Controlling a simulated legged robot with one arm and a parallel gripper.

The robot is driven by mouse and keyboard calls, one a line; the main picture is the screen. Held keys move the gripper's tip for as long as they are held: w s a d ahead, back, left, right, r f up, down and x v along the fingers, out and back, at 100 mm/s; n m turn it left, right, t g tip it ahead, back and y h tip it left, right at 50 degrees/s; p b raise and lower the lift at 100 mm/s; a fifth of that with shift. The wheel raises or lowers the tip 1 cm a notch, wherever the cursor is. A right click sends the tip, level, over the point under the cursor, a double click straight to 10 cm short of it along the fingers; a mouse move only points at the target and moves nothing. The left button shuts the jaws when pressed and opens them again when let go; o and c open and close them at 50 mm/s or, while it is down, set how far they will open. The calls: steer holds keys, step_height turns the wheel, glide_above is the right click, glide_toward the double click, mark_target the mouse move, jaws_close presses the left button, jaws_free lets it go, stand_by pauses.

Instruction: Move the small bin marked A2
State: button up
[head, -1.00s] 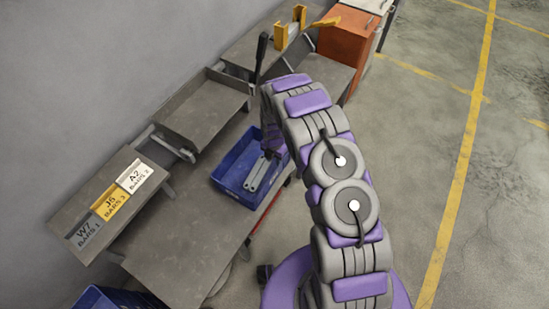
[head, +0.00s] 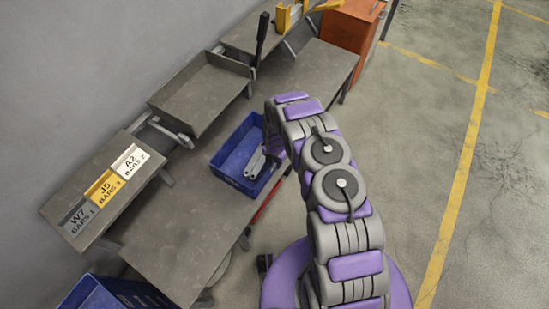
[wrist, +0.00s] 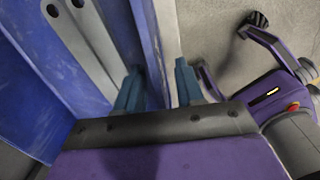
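A small blue bin (head: 228,171) with grey bars (head: 255,162) in it stands on the grey lower bench top, left of my arm in the head view. I cannot read its marking. A white card reading A2 BARS 2 (head: 131,160) lies on the raised shelf to its left. In the wrist view the blue bin (wrist: 95,85) fills the left side, with long holed bars inside. My gripper (wrist: 157,88) has its two teal fingers apart, one inside the bin and one outside, with the bin's side wall between them. In the head view my arm mostly hides the gripper.
Yellow J5 (head: 104,188) and grey W7 (head: 79,217) cards lie beside the A2 card. Another blue bin (head: 105,293) is at the bottom left. An empty grey tray (head: 200,93) and an orange cabinet (head: 350,32) stand farther back. The near bench top (head: 180,240) is clear.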

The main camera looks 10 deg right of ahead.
steer(key=shift+f, duration=1.3)
jaws_close()
